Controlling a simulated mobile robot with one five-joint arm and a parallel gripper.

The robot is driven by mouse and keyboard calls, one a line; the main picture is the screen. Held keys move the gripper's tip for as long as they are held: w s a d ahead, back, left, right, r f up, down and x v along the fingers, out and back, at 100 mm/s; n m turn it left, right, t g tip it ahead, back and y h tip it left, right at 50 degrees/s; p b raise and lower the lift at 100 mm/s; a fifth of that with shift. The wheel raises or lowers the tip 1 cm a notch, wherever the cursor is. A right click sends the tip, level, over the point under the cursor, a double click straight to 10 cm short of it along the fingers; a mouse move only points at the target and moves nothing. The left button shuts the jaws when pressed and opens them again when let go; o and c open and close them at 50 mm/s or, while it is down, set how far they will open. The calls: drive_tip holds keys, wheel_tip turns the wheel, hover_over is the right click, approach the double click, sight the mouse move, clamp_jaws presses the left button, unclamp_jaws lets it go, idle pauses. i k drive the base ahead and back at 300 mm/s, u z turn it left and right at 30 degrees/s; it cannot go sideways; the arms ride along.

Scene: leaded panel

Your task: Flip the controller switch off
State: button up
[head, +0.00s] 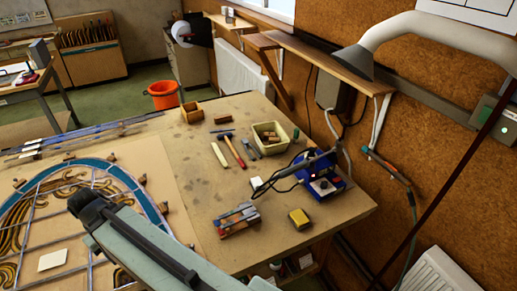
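The controller (325,181) is a small blue box near the right edge of the bench. Its front has a pale round dial and small red and green spots; the switch itself is too small to make out, and so is its position. A dark soldering iron (304,164) lies across the controller's upper left, with a cable trailing left. My arm reaches in from the bottom edge, and its dark end (88,207) is over the leaded panel, well left of the controller. No separate fingertips show there, so its opening cannot be told.
The leaded panel (108,215) covers the bench's left side. A cream tub (270,138) stands behind. A grey lamp or duct arm (440,34) overhangs the right.

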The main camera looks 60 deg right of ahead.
sight(338, 179)
drive_tip(key=z, duration=2.5)
